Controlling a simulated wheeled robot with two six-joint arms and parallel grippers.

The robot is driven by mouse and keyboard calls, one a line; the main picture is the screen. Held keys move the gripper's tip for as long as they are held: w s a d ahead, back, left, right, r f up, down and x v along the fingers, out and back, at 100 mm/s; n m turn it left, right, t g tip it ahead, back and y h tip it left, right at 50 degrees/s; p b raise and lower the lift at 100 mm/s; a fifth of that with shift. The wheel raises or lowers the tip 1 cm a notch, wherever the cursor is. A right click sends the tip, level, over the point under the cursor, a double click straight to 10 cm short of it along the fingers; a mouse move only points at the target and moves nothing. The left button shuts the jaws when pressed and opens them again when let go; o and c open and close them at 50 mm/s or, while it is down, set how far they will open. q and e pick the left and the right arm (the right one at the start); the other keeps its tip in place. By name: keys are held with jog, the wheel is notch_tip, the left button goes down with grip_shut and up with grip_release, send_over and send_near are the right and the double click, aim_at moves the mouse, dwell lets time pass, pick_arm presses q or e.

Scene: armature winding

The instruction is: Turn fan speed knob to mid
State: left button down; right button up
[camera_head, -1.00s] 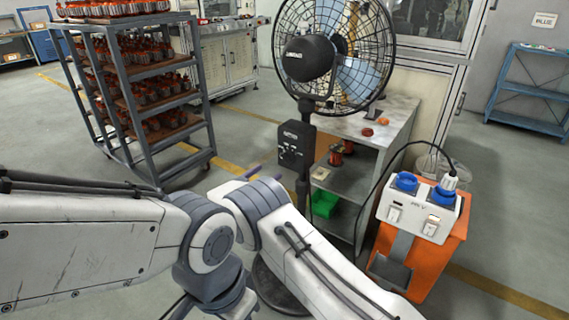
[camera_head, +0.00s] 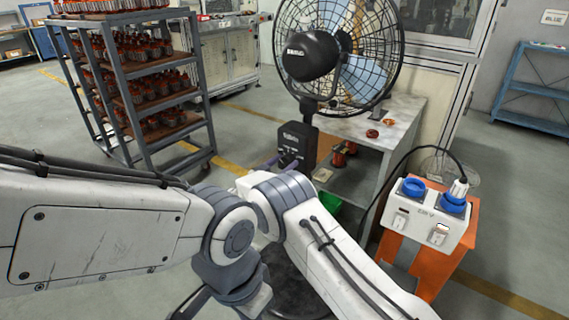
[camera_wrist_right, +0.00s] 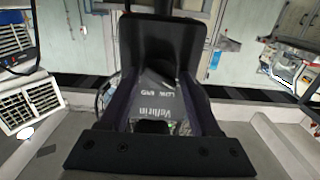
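The black fan (camera_head: 312,58) stands on a pole, and its dark control box (camera_head: 297,143) is mounted on that pole below the fan head. My right gripper (camera_head: 279,164) is at the lower front of the box, its dark fingers apart. In the right wrist view, the right gripper (camera_wrist_right: 165,108) frames the box's panel (camera_wrist_right: 158,103), which carries the words LOW and MID. I cannot make out the speed knob clearly, nor whether a finger touches it. My left arm crosses the head view from the left; its gripper is out of view.
A grey work table (camera_head: 385,125) stands behind the fan. An orange stand (camera_head: 447,268) with a white socket box (camera_head: 428,218) is at the right, with a black cable. A rack (camera_head: 140,75) of wound armatures stands at the left. Open floor lies between rack and fan.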

grip_shut()
jog(key=m+b, duration=0.2)
jog(key=m, duration=0.1)
jog(key=shift+f, duration=0.15)
jog(key=m+b, duration=0.4)
jog(key=m, duration=0.1)
jog(key=shift+s+d, duration=0.1)
jog(key=m+b, duration=0.4)
jog(key=m, duration=0.1)
jog(key=shift+f+b, duration=0.2)
jog(key=shift+b, duration=0.2)
jog(key=shift+r+m+b, duration=0.1)
jog(key=shift+m+b, duration=1.1)
jog(key=shift+m, duration=0.2)
